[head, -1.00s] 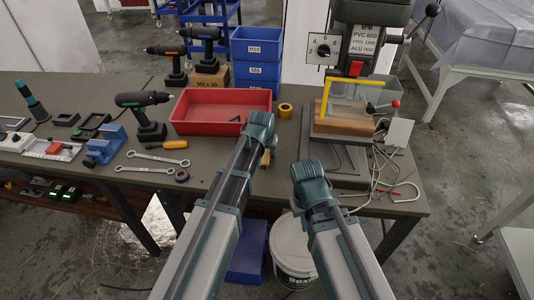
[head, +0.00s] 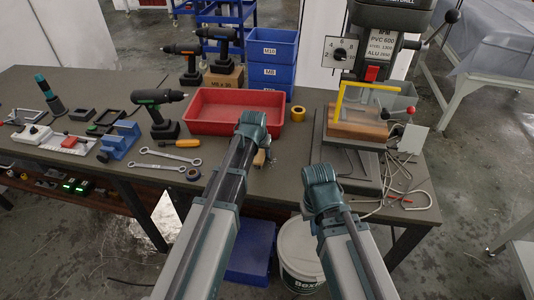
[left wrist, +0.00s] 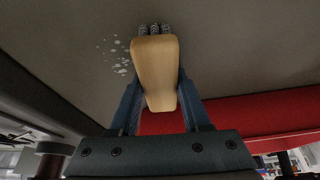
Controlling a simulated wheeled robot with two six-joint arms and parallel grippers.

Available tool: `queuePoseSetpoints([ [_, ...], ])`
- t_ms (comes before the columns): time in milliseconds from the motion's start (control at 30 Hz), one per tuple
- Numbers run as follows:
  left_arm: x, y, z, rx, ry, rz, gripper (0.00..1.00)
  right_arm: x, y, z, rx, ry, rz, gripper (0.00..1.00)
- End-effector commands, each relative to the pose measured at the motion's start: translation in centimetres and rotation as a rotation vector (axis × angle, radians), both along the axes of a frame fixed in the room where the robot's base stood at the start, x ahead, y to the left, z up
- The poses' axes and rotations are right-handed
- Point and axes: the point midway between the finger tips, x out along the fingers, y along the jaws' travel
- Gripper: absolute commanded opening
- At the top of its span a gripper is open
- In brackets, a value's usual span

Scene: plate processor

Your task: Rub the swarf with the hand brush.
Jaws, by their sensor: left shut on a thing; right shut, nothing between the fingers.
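The hand brush (left wrist: 156,70) has a pale wooden body and dark grey bristle tufts. My left gripper (head: 256,146) is shut on its body; both fingers flank the wood in the left wrist view. In the head view the brush (head: 260,158) shows as a small tan piece below the gripper, in front of the red tray. The swarf (left wrist: 118,57) is a patch of small pale flakes on the table, just left of the bristles in the left wrist view. Whether the bristles touch the table I cannot tell. My right gripper (head: 320,176) is shut and empty near the drill press base.
The red tray (head: 205,128) lies behind my left gripper. A yellow tape roll (head: 298,113) sits right of it. The drill press (head: 375,40) stands right, with cables (head: 405,190) by its base.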

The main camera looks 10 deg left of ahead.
Motion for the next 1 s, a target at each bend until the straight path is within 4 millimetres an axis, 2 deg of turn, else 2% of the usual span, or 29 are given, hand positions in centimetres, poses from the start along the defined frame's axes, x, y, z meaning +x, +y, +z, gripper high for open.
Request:
queuePoseSetpoints([
  [100, 0.0, 0.7, 0.0, 0.001, 0.001, 0.001, 0.03, 0.0, 0.0, 0.0, 0.000, 0.000, 0.000, 0.00],
  [500, 1.2, 0.6, -0.1, -0.001, 0.000, 0.000, 0.03, 0.0, 0.0, -0.1, 0.000, 0.000, 0.000, 0.00],
  [667, 1.2, 0.5, -0.1, -0.001, 0.000, -0.002, 0.03, 0.0, 0.0, -0.1, 0.000, 0.000, 0.000, 0.00],
  [1000, 1.1, -1.8, 0.0, -0.003, 0.000, -0.003, 0.03, 0.0, 0.0, 0.0, 0.000, 0.000, 0.000, 0.00],
])
